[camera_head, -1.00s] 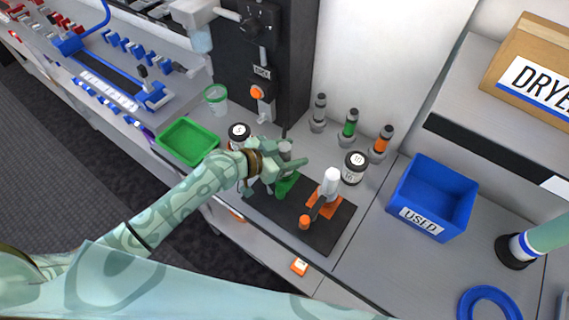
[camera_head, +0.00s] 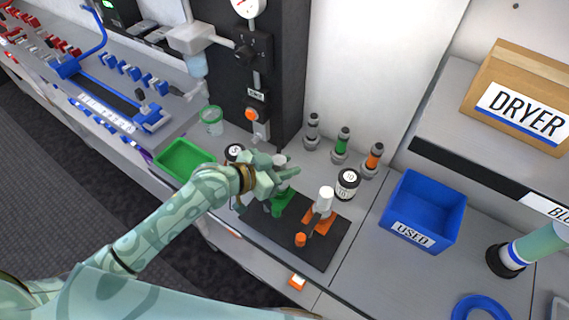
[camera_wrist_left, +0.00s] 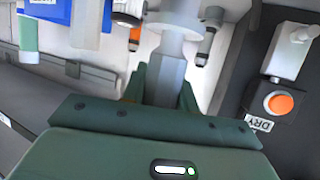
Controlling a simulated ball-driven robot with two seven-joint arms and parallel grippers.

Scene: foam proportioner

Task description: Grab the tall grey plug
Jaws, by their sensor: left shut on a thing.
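The tall grey plug (camera_head: 281,159) shows as a grey cylinder at my left gripper, above the green stand (camera_head: 283,198) on the black mat. My left gripper (camera_head: 278,173) is shut on it. In the left wrist view the grey plug (camera_wrist_left: 166,72) rises between the two green fingers of my left gripper (camera_wrist_left: 160,97). The fingers hide part of it, and I cannot tell if its lower end is clear of the stand. My right gripper is not in view.
An orange stand (camera_head: 318,220) with a white-topped piece is right of the gripper. Several ringed plugs stand along the wall, including a green-ringed one (camera_head: 342,147). A green tray (camera_head: 186,160) is left, a blue USED bin (camera_head: 423,208) right. A black column (camera_head: 285,85) stands behind.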

